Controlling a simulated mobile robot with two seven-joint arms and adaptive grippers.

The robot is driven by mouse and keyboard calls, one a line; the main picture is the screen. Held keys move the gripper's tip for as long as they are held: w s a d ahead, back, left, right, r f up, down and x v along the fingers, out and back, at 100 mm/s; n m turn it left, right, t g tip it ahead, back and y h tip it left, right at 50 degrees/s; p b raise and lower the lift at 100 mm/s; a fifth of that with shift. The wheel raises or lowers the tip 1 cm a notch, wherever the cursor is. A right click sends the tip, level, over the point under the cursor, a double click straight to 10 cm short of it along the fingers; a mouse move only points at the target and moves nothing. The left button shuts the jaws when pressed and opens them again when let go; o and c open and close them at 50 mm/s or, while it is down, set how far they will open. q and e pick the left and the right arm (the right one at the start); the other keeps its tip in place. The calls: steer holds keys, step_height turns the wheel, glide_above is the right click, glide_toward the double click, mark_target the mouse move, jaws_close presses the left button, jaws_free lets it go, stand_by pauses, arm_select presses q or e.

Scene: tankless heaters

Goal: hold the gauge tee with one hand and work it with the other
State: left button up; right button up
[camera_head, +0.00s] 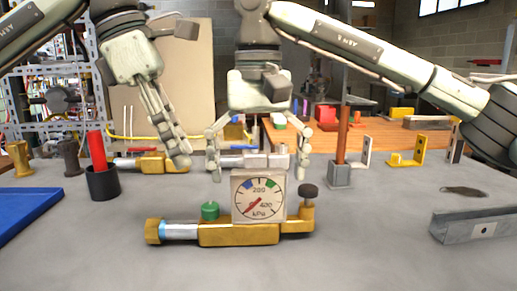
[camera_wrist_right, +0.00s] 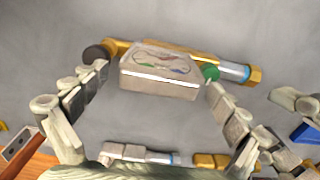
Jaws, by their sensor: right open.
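The gauge tee (camera_head: 238,234) lies on the grey table in the head view, a brass body with a square kPa gauge (camera_head: 258,196), a green button (camera_head: 210,210) and a dark knob (camera_head: 309,191). Its gauge box also shows in the right wrist view (camera_wrist_right: 160,75). My right gripper (camera_head: 258,176) is open behind and above the gauge, one finger towards each side. Nothing is between its fingers that I can see gripped. My left gripper (camera_head: 184,160) hangs to the left, above the table and apart from the tee; its fingers overlap in view, so its opening is unclear.
A brass fitting (camera_head: 152,162) and a silver fitting (camera_head: 240,161) lie behind the tee. A dark cup (camera_head: 103,184) with a red rod stands left, near a blue tray (camera_head: 28,207). A post in a grey block (camera_head: 340,175) and a metal channel (camera_head: 474,226) are right. The front is clear.

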steer(key=shift+f, duration=0.6)
